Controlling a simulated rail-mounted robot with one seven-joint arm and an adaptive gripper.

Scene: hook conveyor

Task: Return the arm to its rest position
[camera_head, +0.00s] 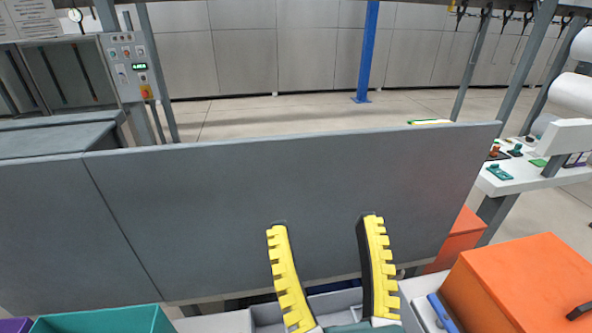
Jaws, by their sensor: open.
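My gripper (323,222) shows at the bottom centre of the head view. Its two yellow toothed fingers point up and stand wide apart, with nothing between them. Behind the fingertips is a large grey panel (270,190). I cannot tell whether the fingers touch it. Only the gripper end of my arm is in view.
A grey bin (265,316) lies below my fingers. An orange box (525,285) stands at the lower right and a teal bin (105,320) at the lower left. A white bench (535,178) is at right. A control box (125,66) stands upper left. Open floor lies behind the panel.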

